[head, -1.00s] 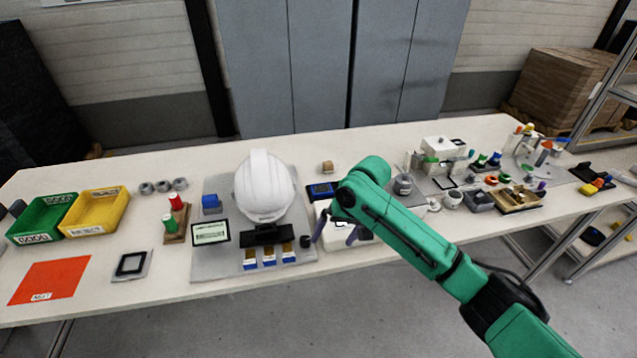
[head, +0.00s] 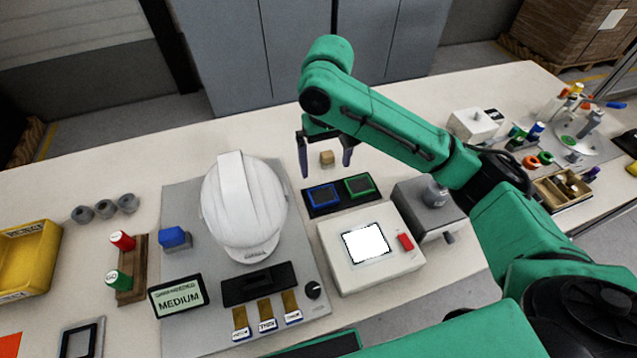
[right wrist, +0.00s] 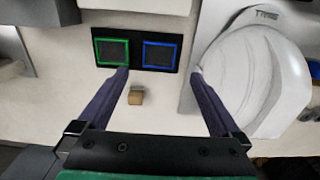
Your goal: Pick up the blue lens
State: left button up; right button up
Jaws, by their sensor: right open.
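The blue lens (head: 322,195) is a dark square in a blue frame. It lies in a black holder on the table, beside the green-framed lens (head: 360,184). My right gripper (head: 326,168) is open and empty, pointing down above the table near the holder. In the right wrist view the blue lens (right wrist: 160,54) shows just beyond and between the two fingertips. The green-framed lens (right wrist: 112,50) lies to its left, by the left fingertip. I cannot tell the exact height of the fingers. My left gripper is not in view.
A small wooden cube (head: 327,158) lies behind the holder. The white helmet (head: 243,205) stands close on its left. A white box with a lit screen (head: 335,265) is in front. A grey device (head: 428,208) stands to the right.

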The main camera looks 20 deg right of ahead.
send_over(326, 201)
jog(key=f, duration=0.6)
jog(key=shift+s+a, duration=0.1)
jog(key=shift+s, duration=0.25)
jog(key=f, duration=0.3)
jog(key=f+p, duration=0.1)
jog(key=f, duration=0.1)
jog(key=shift+w+f, duration=0.3)
jog(key=shift+w, duration=0.05)
jog(key=shift+f, duration=0.5)
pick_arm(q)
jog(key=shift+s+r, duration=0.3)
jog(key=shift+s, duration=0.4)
pick_arm(e)
jog(key=c, duration=1.1)
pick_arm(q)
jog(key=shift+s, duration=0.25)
pick_arm(e)
jog(key=shift+r, duration=0.15)
